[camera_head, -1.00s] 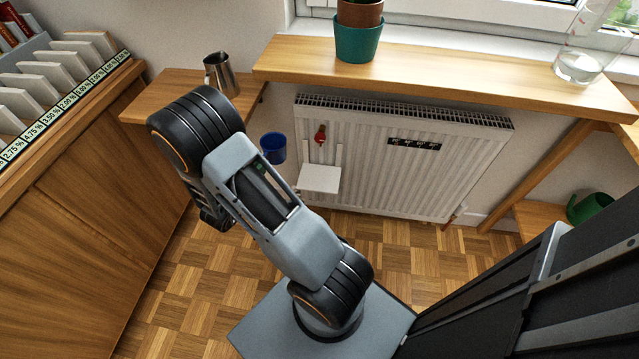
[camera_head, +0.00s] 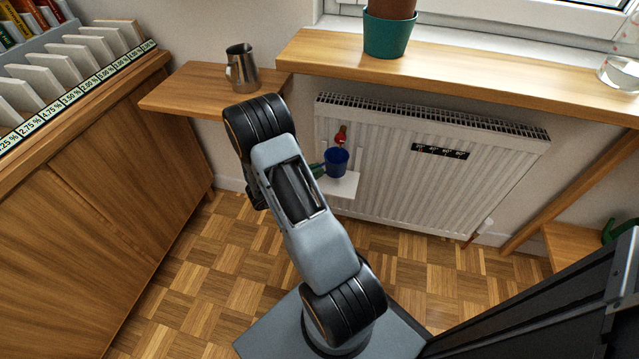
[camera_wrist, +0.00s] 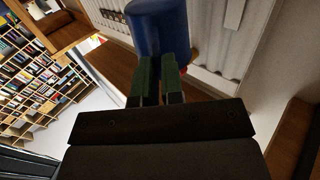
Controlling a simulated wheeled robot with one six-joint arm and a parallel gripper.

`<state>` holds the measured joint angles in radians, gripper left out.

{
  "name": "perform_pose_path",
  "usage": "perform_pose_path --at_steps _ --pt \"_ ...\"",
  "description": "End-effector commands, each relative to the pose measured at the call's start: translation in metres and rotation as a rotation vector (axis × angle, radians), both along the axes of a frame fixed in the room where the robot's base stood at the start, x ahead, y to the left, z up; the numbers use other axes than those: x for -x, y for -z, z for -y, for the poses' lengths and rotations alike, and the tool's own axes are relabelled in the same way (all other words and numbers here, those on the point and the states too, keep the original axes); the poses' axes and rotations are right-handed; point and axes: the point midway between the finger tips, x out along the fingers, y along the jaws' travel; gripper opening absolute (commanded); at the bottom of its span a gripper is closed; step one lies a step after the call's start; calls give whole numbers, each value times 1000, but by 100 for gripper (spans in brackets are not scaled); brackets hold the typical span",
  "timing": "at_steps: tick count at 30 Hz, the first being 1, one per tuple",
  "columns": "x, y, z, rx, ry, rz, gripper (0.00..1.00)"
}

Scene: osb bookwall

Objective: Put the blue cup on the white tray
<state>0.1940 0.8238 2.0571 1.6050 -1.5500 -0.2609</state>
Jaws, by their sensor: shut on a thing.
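The blue cup (camera_head: 337,161) is held by my gripper (camera_head: 319,170), whose green fingers reach it from the left in the head view. In the wrist view the cup (camera_wrist: 160,28) fills the top middle, and the gripper's two green fingers (camera_wrist: 158,80) are shut on it. The white tray (camera_head: 345,186) is a small shelf in front of the radiator. In the head view the cup overlaps the tray's far part. I cannot tell whether the cup touches it. My arm hides the tray's left part.
A white radiator (camera_head: 480,170) with a red valve knob (camera_head: 341,136) stands behind the tray. A wooden windowsill board (camera_head: 460,82) with a teal pot (camera_head: 387,36) runs above. A metal pitcher (camera_head: 242,70) stands on a small wooden shelf (camera_head: 190,92) at the left.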

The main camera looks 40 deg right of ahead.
Motion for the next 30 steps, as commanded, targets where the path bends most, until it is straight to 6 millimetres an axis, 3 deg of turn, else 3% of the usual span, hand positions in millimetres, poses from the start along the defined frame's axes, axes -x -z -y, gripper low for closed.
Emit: perform_pose_path --at_steps 3,14,21,30 --pt "-3 15 10 1 2 0 0" --pt "-8 30 23 0 1 1 0" --pt "-9 62 25 0 0 0 0" --pt "-10 62 25 0 -1 2 0"
